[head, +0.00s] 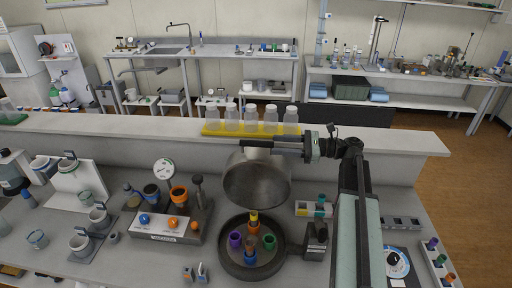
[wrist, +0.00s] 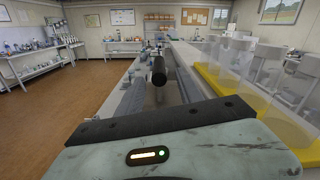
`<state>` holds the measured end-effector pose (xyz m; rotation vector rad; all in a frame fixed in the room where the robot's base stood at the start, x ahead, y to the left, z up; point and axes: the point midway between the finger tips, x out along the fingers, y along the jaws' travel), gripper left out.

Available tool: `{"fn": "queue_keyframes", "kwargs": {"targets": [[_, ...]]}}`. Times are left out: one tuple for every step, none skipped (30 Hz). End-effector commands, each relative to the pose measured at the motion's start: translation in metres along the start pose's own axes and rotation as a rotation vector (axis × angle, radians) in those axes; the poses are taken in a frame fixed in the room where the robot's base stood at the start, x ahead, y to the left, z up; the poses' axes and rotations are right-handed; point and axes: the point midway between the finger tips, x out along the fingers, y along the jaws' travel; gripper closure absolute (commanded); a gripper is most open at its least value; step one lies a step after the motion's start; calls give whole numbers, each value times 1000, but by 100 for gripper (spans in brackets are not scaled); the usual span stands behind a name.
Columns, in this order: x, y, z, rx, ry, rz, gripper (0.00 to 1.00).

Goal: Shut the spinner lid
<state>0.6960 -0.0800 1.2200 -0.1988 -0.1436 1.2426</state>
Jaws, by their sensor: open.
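The spinner (head: 229,262) is a dark round bowl on the bench, with several coloured tubes standing in its rotor. Its lid (head: 257,182) is a grey metal disc, raised and standing open behind the bowl. My gripper (head: 262,146) reaches in from the right at the top edge of the lid, its jaws open. I cannot tell whether it touches the lid. In the wrist view my gripper's body fills the bottom, and the lid cannot be made out there.
A yellow rack (head: 215,132) of several clear bottles stands on the ledge just behind my gripper. A vacuum unit (head: 165,235) is left of the spinner. A small tube rack (head: 307,209) and a dial device (head: 397,263) are to the right.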

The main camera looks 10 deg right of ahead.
Motion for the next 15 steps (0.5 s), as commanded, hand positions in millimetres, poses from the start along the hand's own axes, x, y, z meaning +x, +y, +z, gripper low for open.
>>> {"fn": "queue_keyframes", "kwargs": {"targets": [[1,0,0,0,0,1,57],[2,0,0,0,0,2,57],[4,0,1,0,0,3,57],[6,1,1,0,-1,3,57],[9,1,1,0,-1,4,57],[15,1,1,0,-1,4,57],[21,1,1,0,-1,4,57],[27,2,1,0,-1,6,57],[35,2,1,0,-1,6,57],[41,1,1,0,-1,5,57],[47,2,1,0,-1,6,57],[54,2,1,0,-1,6,57],[59,2,1,0,-1,5,57],[64,1,1,0,-1,5,57],[69,1,1,0,-1,6,57]]}}
